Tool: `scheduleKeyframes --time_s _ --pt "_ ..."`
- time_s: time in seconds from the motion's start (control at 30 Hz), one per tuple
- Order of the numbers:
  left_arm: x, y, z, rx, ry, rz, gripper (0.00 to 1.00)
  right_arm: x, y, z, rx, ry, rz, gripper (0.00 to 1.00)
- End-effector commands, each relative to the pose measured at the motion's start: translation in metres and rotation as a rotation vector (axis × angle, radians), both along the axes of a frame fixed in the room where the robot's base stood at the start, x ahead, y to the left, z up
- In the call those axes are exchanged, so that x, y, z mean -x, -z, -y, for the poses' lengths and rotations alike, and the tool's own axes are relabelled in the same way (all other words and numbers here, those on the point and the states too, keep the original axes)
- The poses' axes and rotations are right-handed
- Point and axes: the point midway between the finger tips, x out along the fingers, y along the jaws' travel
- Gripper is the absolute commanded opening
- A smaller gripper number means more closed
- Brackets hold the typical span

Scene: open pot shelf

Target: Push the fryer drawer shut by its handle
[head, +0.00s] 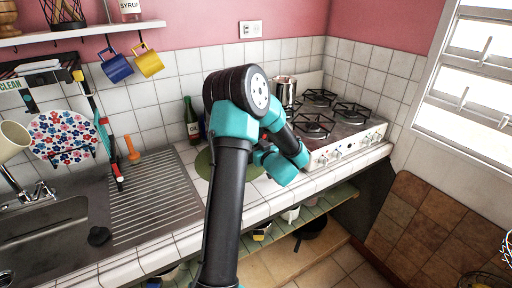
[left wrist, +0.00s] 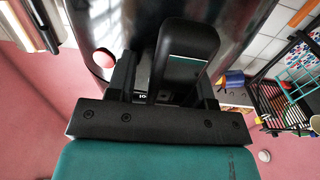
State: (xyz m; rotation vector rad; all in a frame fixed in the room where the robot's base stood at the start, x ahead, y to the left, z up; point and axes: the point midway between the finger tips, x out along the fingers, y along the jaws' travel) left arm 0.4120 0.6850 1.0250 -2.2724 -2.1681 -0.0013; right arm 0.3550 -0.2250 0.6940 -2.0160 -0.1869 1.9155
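My left arm rises through the middle of the head view, its wrist (head: 270,160) low over the counter in front of the stove; its fingers are hidden behind the arm there. In the left wrist view the left gripper (left wrist: 167,88) has its two dark fingers apart. A thick black handle (left wrist: 186,48) with a pale greenish strip lies just ahead of and partly between them, in front of a glossy dark body (left wrist: 130,22), which seems to be the fryer. Contact cannot be made out. I cannot pick out the fryer or its drawer in the head view. The right gripper is not in view.
A stove (head: 335,125) with a metal pot (head: 284,90) stands at the right. A green bottle (head: 191,120) stands by the tiled wall. A sink (head: 45,232) and ribbed drainboard (head: 155,200) fill the left. Blue and yellow mugs (head: 116,68) hang under the shelf.

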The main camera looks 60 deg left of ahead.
Motion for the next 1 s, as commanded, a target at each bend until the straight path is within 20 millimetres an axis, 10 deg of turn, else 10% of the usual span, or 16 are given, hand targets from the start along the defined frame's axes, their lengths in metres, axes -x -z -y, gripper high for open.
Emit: scheduleKeyframes --time_s 0.47,1.0 --pt "0.003 -0.001 0.005 -0.003 -0.007 0.001 0.55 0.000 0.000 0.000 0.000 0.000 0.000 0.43" --pt "0.004 0.000 0.100 0.001 0.003 -0.001 0.55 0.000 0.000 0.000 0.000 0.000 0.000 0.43"
